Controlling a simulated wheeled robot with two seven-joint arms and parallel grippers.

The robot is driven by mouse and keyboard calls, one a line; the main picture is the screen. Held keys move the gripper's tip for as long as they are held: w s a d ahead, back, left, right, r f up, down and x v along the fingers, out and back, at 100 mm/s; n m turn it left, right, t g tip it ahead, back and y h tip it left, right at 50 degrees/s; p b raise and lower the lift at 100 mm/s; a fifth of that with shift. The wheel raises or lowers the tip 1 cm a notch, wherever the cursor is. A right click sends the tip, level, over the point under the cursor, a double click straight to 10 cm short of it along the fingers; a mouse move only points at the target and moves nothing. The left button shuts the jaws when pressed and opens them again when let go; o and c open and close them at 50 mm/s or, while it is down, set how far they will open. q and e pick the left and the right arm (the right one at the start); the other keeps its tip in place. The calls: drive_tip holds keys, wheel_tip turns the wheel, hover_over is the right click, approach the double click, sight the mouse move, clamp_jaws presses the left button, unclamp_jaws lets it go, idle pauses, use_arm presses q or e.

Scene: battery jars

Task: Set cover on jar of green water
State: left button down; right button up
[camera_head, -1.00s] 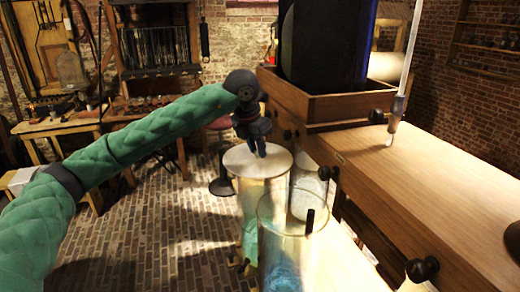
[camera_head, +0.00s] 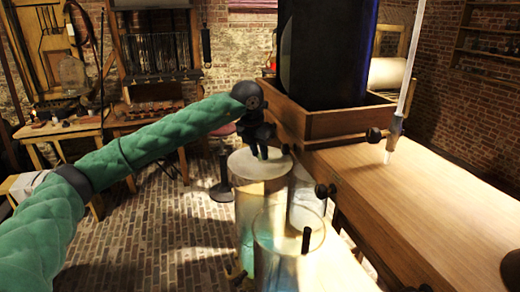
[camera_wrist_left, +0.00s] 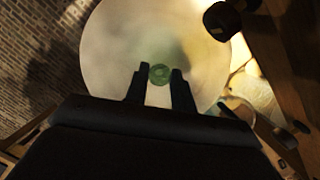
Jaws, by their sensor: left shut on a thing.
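The cover is a pale round disc (camera_head: 258,165) in the head view. It lies at the mouth of the rear jar (camera_head: 256,208), a tall clear glass cylinder; whether it rests on the rim, I cannot tell. My left gripper (camera_head: 262,155) is above the cover, fingers pointing down. In the left wrist view the cover (camera_wrist_left: 150,45) fills the upper middle, and my left fingers (camera_wrist_left: 160,78) are shut on its small green knob (camera_wrist_left: 160,73). My right gripper is not in view.
A front glass jar (camera_head: 290,245) with bluish contents stands close to the rear jar. Another jar (camera_head: 306,196) with pale contents is to the right. A wooden bench (camera_head: 430,190) with dark knobs fills the right side. Brick floor lies open at left.

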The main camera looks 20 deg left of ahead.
sight(259, 161)
use_arm(q)
drive_tip(key=shift+f, duration=1.95)
drive_tip(key=shift+f+b, duration=0.3)
drive_tip(key=shift+f, duration=0.05)
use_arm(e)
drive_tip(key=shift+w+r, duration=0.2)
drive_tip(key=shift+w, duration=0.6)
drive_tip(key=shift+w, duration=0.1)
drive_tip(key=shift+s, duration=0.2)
use_arm(q)
drive_tip(key=shift+f, duration=0.1)
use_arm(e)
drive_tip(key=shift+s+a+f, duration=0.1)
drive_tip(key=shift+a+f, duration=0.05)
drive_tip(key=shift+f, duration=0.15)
use_arm(q)
drive_tip(key=shift+b, duration=0.5)
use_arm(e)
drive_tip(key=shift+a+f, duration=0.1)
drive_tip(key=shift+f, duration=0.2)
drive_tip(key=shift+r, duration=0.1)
